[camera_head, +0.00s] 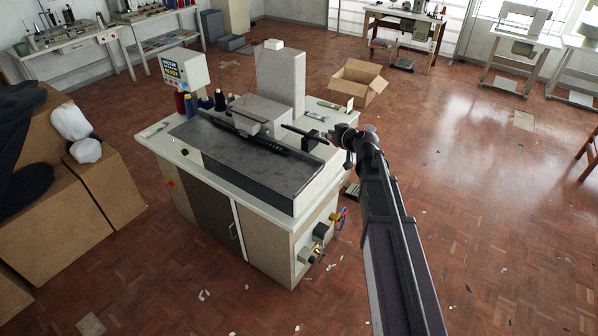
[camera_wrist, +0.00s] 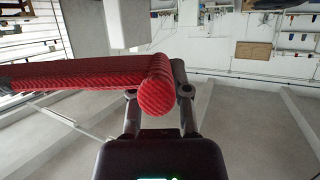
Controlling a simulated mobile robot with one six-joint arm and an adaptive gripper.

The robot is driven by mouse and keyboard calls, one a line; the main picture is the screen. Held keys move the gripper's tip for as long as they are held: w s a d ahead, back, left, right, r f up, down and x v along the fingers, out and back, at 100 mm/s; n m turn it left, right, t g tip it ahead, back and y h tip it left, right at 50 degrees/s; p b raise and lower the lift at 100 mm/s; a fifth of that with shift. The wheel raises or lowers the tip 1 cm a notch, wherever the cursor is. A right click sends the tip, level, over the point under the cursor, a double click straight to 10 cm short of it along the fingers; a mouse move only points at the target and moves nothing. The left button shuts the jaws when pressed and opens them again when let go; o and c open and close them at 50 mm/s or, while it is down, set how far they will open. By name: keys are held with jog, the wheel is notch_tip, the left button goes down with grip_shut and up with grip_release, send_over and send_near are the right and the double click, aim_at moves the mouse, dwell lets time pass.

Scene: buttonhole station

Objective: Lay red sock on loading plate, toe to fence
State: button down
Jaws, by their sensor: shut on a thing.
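The red sock (camera_wrist: 80,73) is a ribbed red roll stretching left from my gripper (camera_wrist: 158,98) in the wrist view. Its rounded end (camera_wrist: 155,97) sits between the two fingers, which are shut on it. In the head view my gripper (camera_head: 331,138) is at the right end of the buttonhole machine, above the station top. The sock is too small and dark to make out clearly there. The dark grey flat plate (camera_head: 235,160) lies along the station's front. A low dark ridge (camera_head: 245,137) runs along its back, perhaps the fence.
The grey machine head (camera_head: 280,80) rises behind the plate. Thread spools (camera_head: 205,103) and a sign box (camera_head: 185,70) stand at the back left. An open carton (camera_head: 360,82) is on the floor behind. Cardboard boxes (camera_head: 105,185) stand left. The right floor is mostly clear.

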jog(key=shift+w, duration=0.15)
jog(key=shift+d, duration=0.15)
jog(key=shift+w+a+f+b, duration=0.1)
jog(key=shift+a+f+b, duration=0.2)
jog(key=shift+f+b, duration=0.1)
jog(key=a+f+n+g+y+b, duration=0.1)
jog(key=a+f+b, duration=0.6)
jog(key=a, duration=0.3)
jog(key=s+a+f+n+g+y+b, duration=0.1)
jog(key=a+f+n+y+b, duration=0.1)
jog(key=a+f+b, duration=0.5)
jog(key=s+a+f+n+g+y+b, duration=0.1)
jog(key=a+f+n+b, duration=0.1)
jog(key=a+f+b, duration=0.5)
jog(key=a, duration=0.6)
jog(key=shift+s+a+g, duration=0.15)
jog(key=shift+a+g, duration=0.05)
jog(key=shift+g, duration=0.2)
jog(key=w+d, duration=0.2)
jog(key=d, duration=0.2)
jog(key=w+d+f+b, duration=0.1)
jog(key=w+d, duration=0.1)
jog(key=d, duration=0.3)
jog(key=w+d, duration=0.2)
jog(key=d, duration=0.2)
jog(key=shift+w+d+f, duration=0.15)
jog(key=shift+d, duration=0.05)
